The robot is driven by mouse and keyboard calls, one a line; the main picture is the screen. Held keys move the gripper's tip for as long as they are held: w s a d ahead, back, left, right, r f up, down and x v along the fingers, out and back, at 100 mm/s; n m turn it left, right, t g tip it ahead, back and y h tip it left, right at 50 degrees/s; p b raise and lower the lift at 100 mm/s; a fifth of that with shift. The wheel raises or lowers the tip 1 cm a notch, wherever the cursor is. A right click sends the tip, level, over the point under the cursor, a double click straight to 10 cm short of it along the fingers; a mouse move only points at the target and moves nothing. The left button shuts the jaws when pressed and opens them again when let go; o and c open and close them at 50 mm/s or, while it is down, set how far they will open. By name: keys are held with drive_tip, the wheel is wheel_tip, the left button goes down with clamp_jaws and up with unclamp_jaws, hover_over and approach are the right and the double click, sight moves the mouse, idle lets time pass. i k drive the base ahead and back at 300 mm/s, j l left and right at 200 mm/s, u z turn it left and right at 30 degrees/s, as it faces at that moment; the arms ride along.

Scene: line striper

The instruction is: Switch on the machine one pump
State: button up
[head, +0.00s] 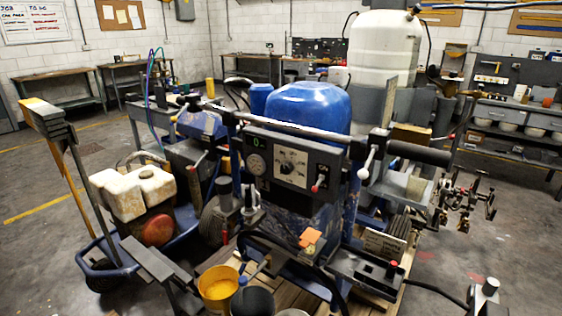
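The line striper (300,190) stands in the middle of the head view, with a blue tank (308,107) behind its handlebar (290,128). Its dark control panel (290,170) faces me. A white lever (368,162) hangs from the handlebar at right. My gripper is not in view.
A yellow paint bucket (219,287) stands at the front. Whitish jugs (138,190) sit left of the machine. A black box with a red button (393,266) lies low at right. A large white tank (383,52) stands behind. Open floor (40,240) shows at left.

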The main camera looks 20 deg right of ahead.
sight(314, 189)
drive_tip(key=i+j+z, duration=0.4)
drive_tip(key=j, duration=0.2)
drive_tip(key=i+j+z, duration=0.2)
drive_tip(key=j, duration=0.15)
